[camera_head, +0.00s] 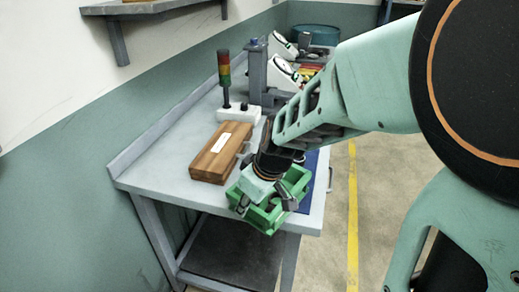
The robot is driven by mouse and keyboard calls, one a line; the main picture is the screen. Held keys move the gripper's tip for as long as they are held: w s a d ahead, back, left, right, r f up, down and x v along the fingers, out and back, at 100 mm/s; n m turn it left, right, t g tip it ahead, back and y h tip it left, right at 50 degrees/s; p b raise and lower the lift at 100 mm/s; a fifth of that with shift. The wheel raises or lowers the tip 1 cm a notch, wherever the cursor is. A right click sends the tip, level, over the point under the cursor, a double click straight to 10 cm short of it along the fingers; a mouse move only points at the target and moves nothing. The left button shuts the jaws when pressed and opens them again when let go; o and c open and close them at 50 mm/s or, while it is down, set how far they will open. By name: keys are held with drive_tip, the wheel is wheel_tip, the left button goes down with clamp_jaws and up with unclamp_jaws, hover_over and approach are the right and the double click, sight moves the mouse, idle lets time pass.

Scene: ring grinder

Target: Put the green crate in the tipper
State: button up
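The green crate (266,219) is at the front right corner of the grey workbench, over a blue mat. Its near side reaches the bench's front edge. My gripper (266,205) is directly over the crate, pointing down, with its two dark fingers spread apart. The fingers overlap the crate in the picture; I cannot tell whether they touch its walls. Nothing in view can be told for sure as the tipper.
On the grey workbench (174,176) lie a wooden box (221,152) with a white label and a white control box (238,114) with a signal tower (224,76). Behind stands a grey post (258,72). A blue drum (315,34) is at the back. Floor to the right is clear.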

clamp_jaws()
idle(0.3)
drive_tip(key=shift+w+r+p, duration=0.1)
drive_tip(key=shift+r+p, duration=0.15)
drive_tip(key=shift+p, duration=0.05)
